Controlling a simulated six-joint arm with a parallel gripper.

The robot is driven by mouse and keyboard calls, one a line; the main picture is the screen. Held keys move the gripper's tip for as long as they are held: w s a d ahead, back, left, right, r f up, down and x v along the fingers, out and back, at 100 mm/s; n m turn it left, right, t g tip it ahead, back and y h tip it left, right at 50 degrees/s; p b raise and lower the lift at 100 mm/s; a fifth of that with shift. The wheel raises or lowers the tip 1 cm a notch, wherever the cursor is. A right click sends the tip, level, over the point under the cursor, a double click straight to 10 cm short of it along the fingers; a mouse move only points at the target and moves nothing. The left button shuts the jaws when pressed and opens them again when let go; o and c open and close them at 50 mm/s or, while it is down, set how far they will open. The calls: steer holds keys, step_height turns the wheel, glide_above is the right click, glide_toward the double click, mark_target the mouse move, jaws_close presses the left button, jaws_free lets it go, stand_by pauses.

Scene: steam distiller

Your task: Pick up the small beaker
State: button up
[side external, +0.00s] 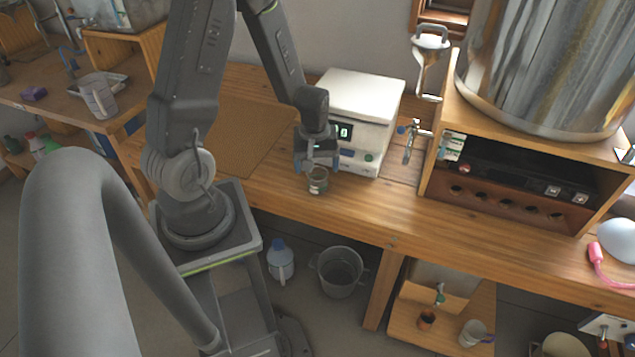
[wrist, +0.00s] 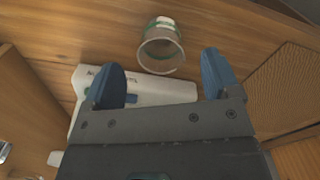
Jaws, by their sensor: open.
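The small beaker (side external: 317,181) is clear glass with a green band and stands upright on the wooden bench, in front of the white digital device. In the wrist view the beaker (wrist: 161,47) lies beyond the fingertips, between their lines and apart from both. My gripper (side external: 318,166) is just above and behind the beaker in the side view. In the wrist view my gripper (wrist: 163,75) has its two blue fingers spread wide with nothing between them.
The white device (side external: 362,96) with a lit display stands close beside my gripper. A wooden housing (side external: 510,190) with a large metal vessel (side external: 550,60) is to the right. A brown mat (side external: 235,135) lies left. The bench's front edge is near the beaker.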

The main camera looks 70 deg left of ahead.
mark_target(318, 183)
steer(key=shift+w+a+f, duration=0.1)
steer(key=shift+f, duration=1.75)
steer(key=shift+w+f, duration=0.1)
steer(key=shift+f, duration=1.7)
steer(key=shift+c, duration=0.4)
steer(key=c, duration=0.9)
steer(key=shift+r, duration=0.1)
steer(key=shift+c, duration=0.2)
